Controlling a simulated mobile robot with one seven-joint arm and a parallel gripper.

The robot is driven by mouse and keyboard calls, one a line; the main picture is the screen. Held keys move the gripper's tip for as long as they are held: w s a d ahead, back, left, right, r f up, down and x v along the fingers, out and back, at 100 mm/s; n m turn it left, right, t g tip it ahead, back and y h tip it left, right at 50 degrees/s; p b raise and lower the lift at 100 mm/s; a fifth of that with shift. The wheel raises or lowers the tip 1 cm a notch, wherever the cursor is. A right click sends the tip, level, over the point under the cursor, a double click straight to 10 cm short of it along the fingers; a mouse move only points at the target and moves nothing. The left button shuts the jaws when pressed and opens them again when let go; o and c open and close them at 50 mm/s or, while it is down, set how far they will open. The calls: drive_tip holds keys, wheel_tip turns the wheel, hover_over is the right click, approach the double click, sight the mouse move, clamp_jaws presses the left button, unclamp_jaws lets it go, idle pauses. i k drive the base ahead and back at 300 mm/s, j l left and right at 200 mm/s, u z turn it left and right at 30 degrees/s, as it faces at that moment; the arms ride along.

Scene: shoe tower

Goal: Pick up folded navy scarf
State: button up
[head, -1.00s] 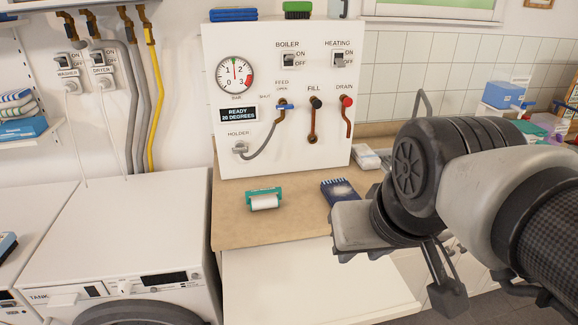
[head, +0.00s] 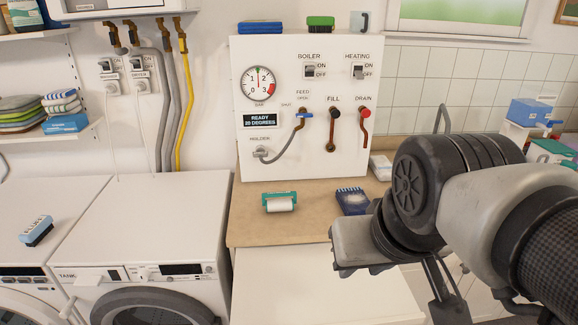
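The folded navy scarf (head: 352,201) appears to be the dark blue piece lying flat on the beige counter (head: 255,228). It has a fringe-like far edge and a pale speckled patch on top. My gripper (head: 446,300) is at the lower right, nearer the camera and to the right of the scarf, apart from it. The wrist hides part of it, and the fingers run towards the bottom edge. I cannot tell how far apart the fingertips are. I see nothing held.
A teal and white lint roller (head: 280,203) lies left of the scarf. The white boiler panel (head: 300,150) stands behind, with a folded blue item (head: 260,27) on top. White machines (head: 150,225) stand left. A pale packet (head: 381,167) lies behind the scarf.

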sight(353, 201)
drive_tip(key=i+l, duration=0.35)
drive_tip(key=l, duration=0.15)
drive_tip(key=i+l, duration=0.3)
drive_tip(key=l, duration=0.2)
drive_tip(key=i+l, duration=0.35)
drive_tip(key=l, duration=0.1)
